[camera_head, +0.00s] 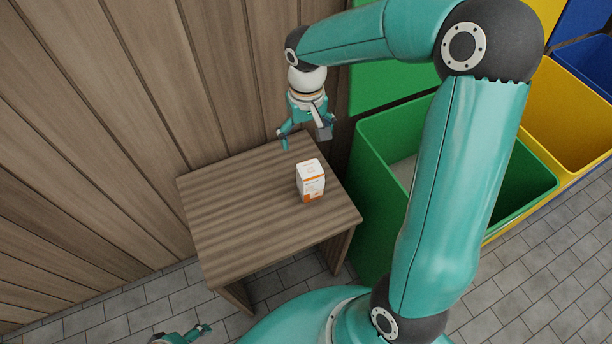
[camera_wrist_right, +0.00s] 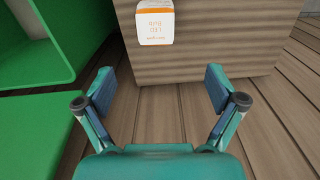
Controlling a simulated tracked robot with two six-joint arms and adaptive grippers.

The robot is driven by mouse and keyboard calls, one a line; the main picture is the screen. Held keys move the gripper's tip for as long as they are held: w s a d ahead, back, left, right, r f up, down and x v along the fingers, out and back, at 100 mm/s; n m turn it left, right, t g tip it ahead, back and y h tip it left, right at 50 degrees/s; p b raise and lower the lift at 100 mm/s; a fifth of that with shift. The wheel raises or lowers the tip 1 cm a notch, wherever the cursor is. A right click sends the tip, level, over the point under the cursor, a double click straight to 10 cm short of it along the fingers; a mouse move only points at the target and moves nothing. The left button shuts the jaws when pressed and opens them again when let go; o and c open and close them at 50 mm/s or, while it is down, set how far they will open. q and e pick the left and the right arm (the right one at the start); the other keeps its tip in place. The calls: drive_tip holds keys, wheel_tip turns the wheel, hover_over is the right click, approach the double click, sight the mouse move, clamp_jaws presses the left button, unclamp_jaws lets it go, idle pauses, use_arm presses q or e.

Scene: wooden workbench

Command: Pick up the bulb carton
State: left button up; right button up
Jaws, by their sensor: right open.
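The bulb carton (camera_head: 310,181) is a small white box with orange markings. It stands upright on the wooden workbench (camera_head: 235,215), near its right side. My right gripper (camera_head: 304,140) is open and empty, beyond the carton toward the plank wall and apart from it. In the right wrist view the carton (camera_wrist_right: 154,22) shows at the top edge, partly cut off, ahead of the open fingers (camera_wrist_right: 161,92). My left gripper (camera_head: 196,330) shows only in part at the bottom edge, far from the carton; its jaw state is unclear.
A green bin (camera_head: 372,200) stands close to the right of the bench, with a yellow bin (camera_head: 566,110) and a blue bin (camera_head: 590,62) beyond. A plank wall (camera_head: 100,130) is behind and left of the bench. The rest of the benchtop is clear.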

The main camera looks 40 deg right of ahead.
sight(310, 168)
drive_tip(key=f, duration=0.9)
drive_tip(key=shift+s+d+f, duration=0.25)
drive_tip(key=shift+s+f, duration=0.1)
drive_tip(key=shift+s, duration=0.05)
drive_tip(key=shift+s+a+f, duration=0.1)
drive_tip(key=shift+s+f, duration=0.05)
drive_tip(key=shift+f, duration=2.8)
drive_tip(key=c, duration=1.2)
drive_tip(key=shift+r, duration=0.1)
drive_tip(key=shift+c, duration=0.2)
